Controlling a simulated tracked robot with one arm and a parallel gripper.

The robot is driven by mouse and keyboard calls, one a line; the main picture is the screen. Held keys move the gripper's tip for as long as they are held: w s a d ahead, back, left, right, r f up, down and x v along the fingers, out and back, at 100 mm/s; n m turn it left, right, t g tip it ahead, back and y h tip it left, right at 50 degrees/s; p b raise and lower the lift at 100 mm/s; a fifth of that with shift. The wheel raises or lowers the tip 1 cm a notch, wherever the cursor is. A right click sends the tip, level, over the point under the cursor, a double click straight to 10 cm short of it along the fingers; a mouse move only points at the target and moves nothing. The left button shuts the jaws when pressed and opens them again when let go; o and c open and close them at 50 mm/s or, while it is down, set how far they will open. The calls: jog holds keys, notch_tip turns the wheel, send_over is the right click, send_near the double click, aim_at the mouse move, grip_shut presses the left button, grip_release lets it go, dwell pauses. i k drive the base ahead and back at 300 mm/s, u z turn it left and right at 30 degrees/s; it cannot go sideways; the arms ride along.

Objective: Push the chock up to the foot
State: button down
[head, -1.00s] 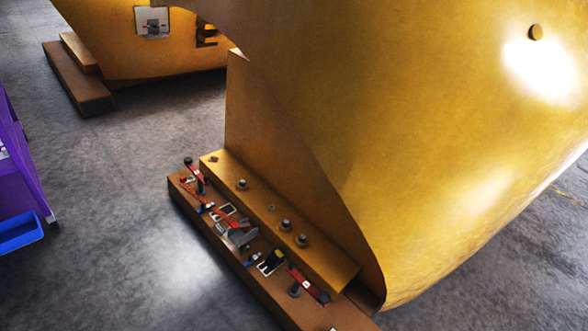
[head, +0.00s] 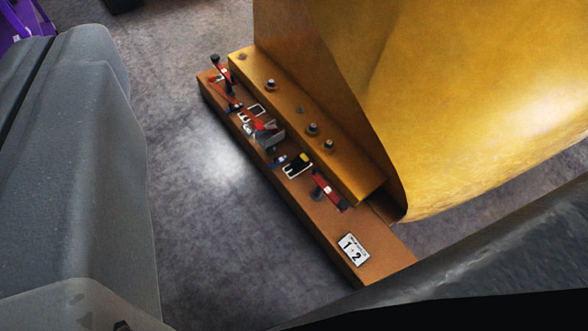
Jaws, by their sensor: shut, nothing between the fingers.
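The foot (head: 348,172) is a yellow bolted flange at the base of the big yellow casting (head: 440,90). It lies along a brown beam (head: 385,262). A small grey wedge-like piece (head: 271,140), possibly the chock, sits on the beam among other small items, close beside the foot's edge. I cannot tell whether it touches the foot. A red piece lies against it and partly hides it. My gripper's fingers are not in view. Large grey parts of my own body fill the left side and the lower right corner.
A red-and-black tool (head: 222,72), a yellow-and-black item (head: 300,160) and a red bar (head: 328,192) also lie on the beam. A white label (head: 352,249) is at its near end. Bare grey floor (head: 205,200) is left of the beam. A purple frame (head: 18,22) is top left.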

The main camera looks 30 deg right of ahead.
aim_at(300, 163)
jog(key=z, duration=0.1)
jog(key=i, duration=1)
jog(key=u, duration=0.1)
